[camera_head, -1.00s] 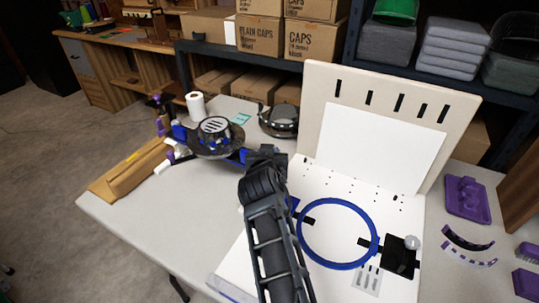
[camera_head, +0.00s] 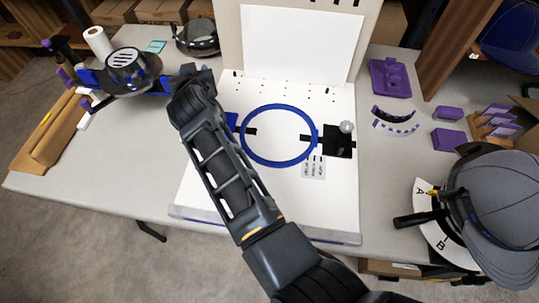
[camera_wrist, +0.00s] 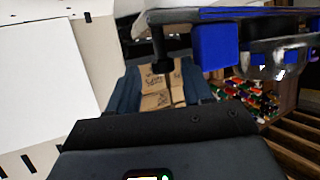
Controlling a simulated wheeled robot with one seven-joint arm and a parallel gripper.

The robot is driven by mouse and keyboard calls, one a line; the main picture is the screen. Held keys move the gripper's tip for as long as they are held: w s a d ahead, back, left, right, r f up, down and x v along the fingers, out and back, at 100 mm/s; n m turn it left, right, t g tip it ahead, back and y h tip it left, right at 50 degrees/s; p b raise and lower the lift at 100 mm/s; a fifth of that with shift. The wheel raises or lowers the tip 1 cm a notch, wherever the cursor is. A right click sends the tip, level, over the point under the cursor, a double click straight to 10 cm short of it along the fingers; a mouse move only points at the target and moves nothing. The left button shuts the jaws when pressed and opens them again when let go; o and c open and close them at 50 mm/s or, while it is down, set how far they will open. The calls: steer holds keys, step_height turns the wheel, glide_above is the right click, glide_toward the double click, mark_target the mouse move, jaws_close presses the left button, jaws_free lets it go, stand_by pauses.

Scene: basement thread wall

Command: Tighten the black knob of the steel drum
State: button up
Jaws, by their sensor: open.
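The likely steel drum (camera_head: 124,62) is a round dark and silvery body with a slotted top and blue blocks at its sides. It stands on the table at upper left. My gripper (camera_head: 188,74) is just right of its right-hand blue block; its fingers are hard to make out, and I see nothing held. In the wrist view, the drum's shiny rim (camera_wrist: 275,58) is at upper right, beside a dark bar with a blue block (camera_wrist: 215,46). A black knob-like piece (camera_wrist: 161,66) hangs from this bar. I cannot tell whether the gripper touches it.
A white board with a blue hoop (camera_head: 245,145) lies right of my arm, its upright panel (camera_head: 300,40) behind. A round metal frame (camera_head: 196,38) stands behind the gripper. A grey cap (camera_head: 495,205) is at lower right.

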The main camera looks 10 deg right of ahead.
steer(key=shift+d+r+p, duration=0.1)
steer(key=shift+r+p, duration=0.2)
steer(key=shift+p, duration=0.7)
